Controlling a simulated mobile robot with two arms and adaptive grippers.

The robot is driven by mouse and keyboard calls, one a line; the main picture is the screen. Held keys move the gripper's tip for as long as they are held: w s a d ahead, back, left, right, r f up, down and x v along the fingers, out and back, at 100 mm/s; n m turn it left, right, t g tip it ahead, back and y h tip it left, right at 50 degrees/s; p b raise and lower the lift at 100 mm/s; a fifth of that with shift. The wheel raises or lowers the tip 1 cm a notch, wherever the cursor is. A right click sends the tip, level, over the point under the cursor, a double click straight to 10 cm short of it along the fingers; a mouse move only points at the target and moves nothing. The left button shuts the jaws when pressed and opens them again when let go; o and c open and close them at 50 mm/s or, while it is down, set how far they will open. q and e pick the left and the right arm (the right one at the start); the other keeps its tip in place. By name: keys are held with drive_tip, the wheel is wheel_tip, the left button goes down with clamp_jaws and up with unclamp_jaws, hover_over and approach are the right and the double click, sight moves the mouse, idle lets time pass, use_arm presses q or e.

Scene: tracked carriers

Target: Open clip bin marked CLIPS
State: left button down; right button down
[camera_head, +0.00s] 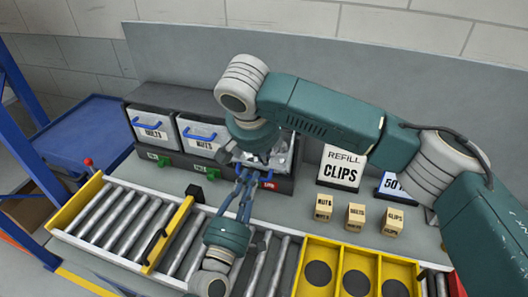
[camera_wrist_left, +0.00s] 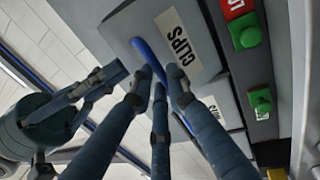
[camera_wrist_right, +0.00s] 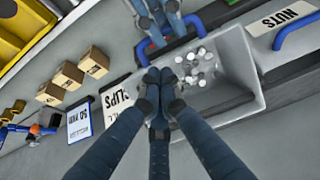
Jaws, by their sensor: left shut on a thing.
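The CLIPS bin (camera_wrist_left: 190,40) is grey with a white label and a blue handle (camera_wrist_left: 147,55). It is the third bin in the rack, partly hidden by my arms in the head view. In the right wrist view the bin (camera_wrist_right: 237,65) shows its inside, with several small white round pieces (camera_wrist_right: 190,72). My left gripper (camera_head: 247,182) is shut on the blue handle, its fingers around it in the left wrist view (camera_wrist_left: 160,82). My right gripper (camera_wrist_right: 158,76) has its fingertips together over the bin's edge; I see nothing between them.
The BOLTS bin (camera_head: 153,124) and NUTS bin (camera_head: 203,135) stand left of it. Signs, including REFILL CLIPS (camera_head: 341,166), and wooden blocks (camera_head: 356,217) stand to the right. A roller conveyor (camera_head: 115,215) and yellow tray (camera_head: 316,248) lie in front.

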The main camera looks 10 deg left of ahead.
use_arm(q)
drive_tip(key=c, duration=1.7)
unclamp_jaws()
drive_tip(key=shift+d+f, duration=0.1)
drive_tip(key=shift+f, duration=0.45)
drive_tip(key=shift+w+d, duration=0.1)
drive_tip(key=shift+w, duration=0.15)
